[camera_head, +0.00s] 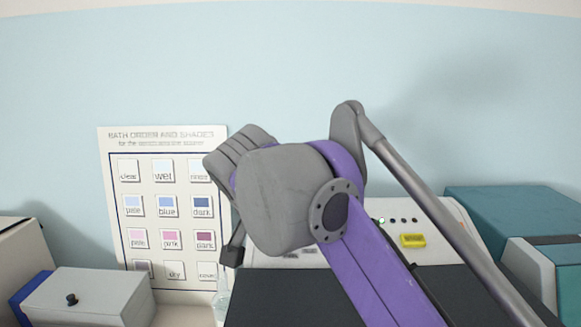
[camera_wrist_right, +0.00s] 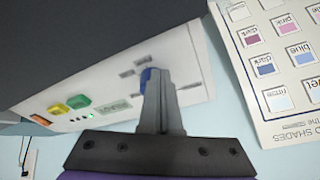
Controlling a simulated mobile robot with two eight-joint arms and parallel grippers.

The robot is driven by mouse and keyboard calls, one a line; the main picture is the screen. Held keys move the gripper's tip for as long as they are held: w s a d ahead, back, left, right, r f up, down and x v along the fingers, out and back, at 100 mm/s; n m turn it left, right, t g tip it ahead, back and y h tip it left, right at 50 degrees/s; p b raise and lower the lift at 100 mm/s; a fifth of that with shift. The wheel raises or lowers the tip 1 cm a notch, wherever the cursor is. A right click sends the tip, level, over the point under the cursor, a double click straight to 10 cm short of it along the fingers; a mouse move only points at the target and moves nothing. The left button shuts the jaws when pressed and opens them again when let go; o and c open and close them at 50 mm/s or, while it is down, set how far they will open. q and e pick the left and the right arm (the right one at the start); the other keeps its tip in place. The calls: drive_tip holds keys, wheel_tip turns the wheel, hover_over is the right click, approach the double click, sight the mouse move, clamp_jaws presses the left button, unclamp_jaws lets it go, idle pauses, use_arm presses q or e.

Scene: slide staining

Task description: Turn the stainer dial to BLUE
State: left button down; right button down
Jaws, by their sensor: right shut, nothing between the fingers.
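The stainer's pale control panel (camera_wrist_right: 110,88) runs across the right wrist view. A blue dial (camera_wrist_right: 146,80) on it is partly hidden behind my right gripper's fingers. My right gripper (camera_wrist_right: 156,72) is shut, its fingertips at the dial; I cannot tell whether they touch it. Small dark labels surround the dial, too small to read, and the dial's setting cannot be told. In the head view the stainer (camera_head: 450,245) stands behind my right arm, which hides the dial. My left gripper is not in view.
A yellow button (camera_wrist_right: 58,110), a green button (camera_wrist_right: 78,102) and a small display (camera_wrist_right: 115,108) sit along the panel. A shade chart (camera_head: 120,230) is on the wall. A grey box (camera_head: 95,295) stands left, a teal machine (camera_head: 515,212) right.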

drive_tip(key=shift+w+a+r, duration=0.1)
drive_tip(key=shift+w, duration=0.05)
idle(0.5)
drive_tip(key=shift+a, duration=0.2)
drive_tip(key=shift+w+d+r+v, duration=0.1)
drive_tip(key=shift+v, duration=0.85)
drive_tip(key=shift+w+d+r+v, duration=0.1)
drive_tip(key=shift+v, duration=0.9)
drive_tip(key=shift+w+d+r+v, duration=0.1)
drive_tip(key=shift+v, duration=0.85)
drive_tip(key=shift+d+f, duration=0.1)
